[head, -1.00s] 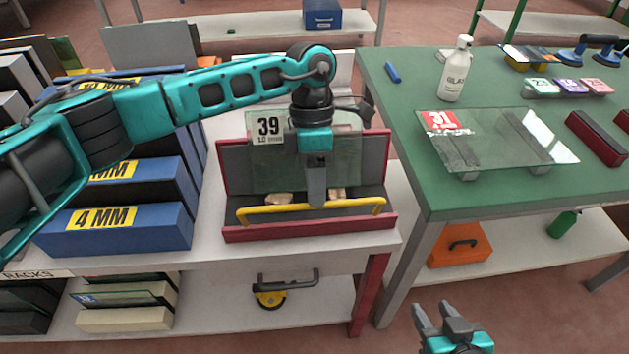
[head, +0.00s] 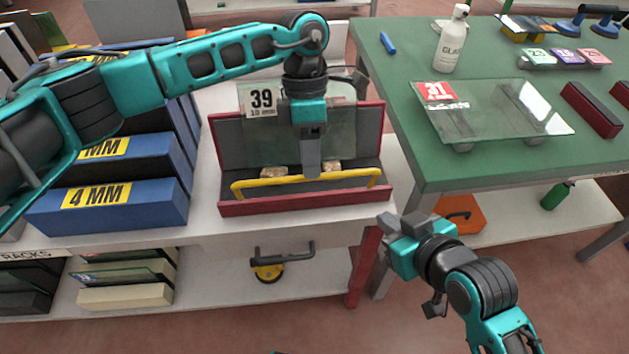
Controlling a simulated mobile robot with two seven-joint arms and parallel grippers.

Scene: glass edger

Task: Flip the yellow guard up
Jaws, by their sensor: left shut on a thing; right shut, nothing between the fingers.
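The yellow guard (head: 262,182) is a bent bar across the front of a red-framed grey stand (head: 292,205). It lies low, just above the red front edge. My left gripper (head: 312,172) points down from above and is shut on the middle of the guard, covering a short part of it. A glass sheet labelled 39 (head: 262,140) stands upright in the stand behind the guard, partly hidden by my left gripper. My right gripper (head: 388,222) is shut and empty, to the right of and below the stand, apart from the guard.
Blue 4 MM racks (head: 110,210) stand left of the stand. The green table (head: 440,175) at right bears a glass sheet labelled 31 (head: 500,112), a white bottle (head: 452,45) and a red block (head: 592,110). An orange box (head: 462,212) is underneath.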

